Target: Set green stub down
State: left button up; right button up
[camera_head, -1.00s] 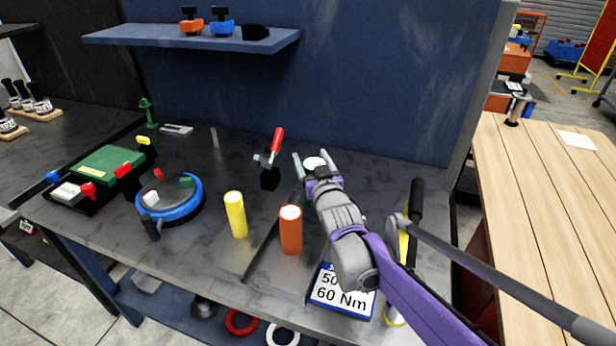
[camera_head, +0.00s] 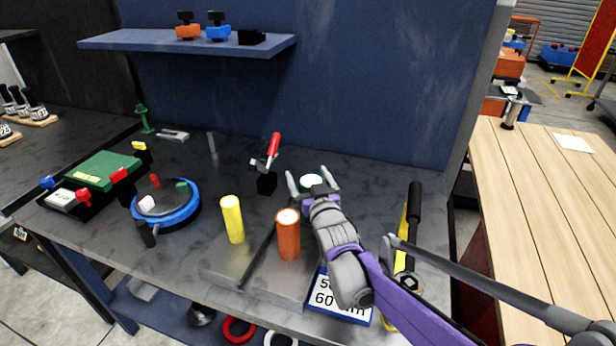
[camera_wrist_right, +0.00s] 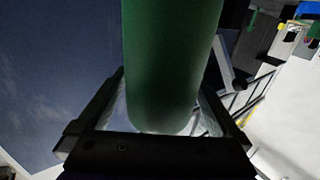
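The green stub (camera_wrist_right: 170,65) is a dark green cylinder with a white top. In the head view its white top (camera_head: 312,181) shows between the fingers of my right gripper (camera_head: 307,180); most of its side is hidden by the hand. In the right wrist view the stub stands between the two fingers (camera_wrist_right: 165,105), which meet its sides, so the gripper appears shut on it. The hand is over the dark bench (camera_head: 370,175), behind the orange cylinder. Whether the stub's base touches the bench is hidden. My left gripper is not in view.
An orange cylinder (camera_head: 288,235) and a yellow cylinder (camera_head: 232,219) stand in front. A red-handled clamp (camera_head: 270,165) stands left of the hand. A blue-rimmed round positioner (camera_head: 170,212) is farther left. A torque label (camera_head: 340,300) and a black-handled tool (camera_head: 414,205) lie right.

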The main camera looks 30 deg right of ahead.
jog(key=shift+r, duration=0.15)
jog(key=v, duration=1.2)
jog(key=shift+p, duration=0.4)
